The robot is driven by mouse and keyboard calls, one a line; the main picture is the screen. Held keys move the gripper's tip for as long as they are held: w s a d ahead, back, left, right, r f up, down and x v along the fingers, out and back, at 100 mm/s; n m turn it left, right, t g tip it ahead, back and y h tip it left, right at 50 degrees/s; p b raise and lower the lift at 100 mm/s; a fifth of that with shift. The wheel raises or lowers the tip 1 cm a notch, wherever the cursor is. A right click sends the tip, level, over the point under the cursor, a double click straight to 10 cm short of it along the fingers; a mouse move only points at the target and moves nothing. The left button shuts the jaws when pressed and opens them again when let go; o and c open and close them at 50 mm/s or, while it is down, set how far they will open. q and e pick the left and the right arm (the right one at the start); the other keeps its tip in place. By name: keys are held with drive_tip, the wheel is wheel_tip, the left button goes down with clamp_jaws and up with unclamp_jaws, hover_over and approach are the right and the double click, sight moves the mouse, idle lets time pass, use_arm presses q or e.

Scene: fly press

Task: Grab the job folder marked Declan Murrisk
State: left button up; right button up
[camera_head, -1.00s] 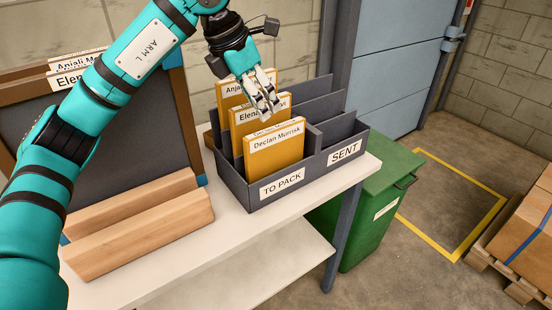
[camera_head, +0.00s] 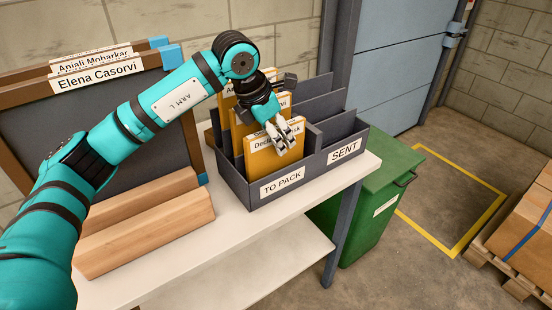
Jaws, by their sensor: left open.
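The Declan Murrisk folder (camera_head: 262,162) is the front yellow folder in the TO PACK side of a dark grey sorter (camera_head: 233,181). Its name label is partly covered by my left gripper (camera_head: 286,146). The left gripper is open, with its fingers over the upper right part of this folder; I cannot tell whether they touch it. Other yellow folders stand behind it, partly hidden by the gripper; one label ends in "rvi". My right gripper is not in view.
The SENT side (camera_head: 343,150) of the sorter looks empty. A framed dark board (camera_head: 110,135) and wooden blocks (camera_head: 150,235) are at left on the white table (camera_head: 225,238). A green bin (camera_head: 375,220) stands right of the table.

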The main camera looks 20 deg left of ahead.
use_arm(q)
drive_tip(key=shift+f, duration=0.25)
idle(0.3)
clamp_jaws()
idle(0.4)
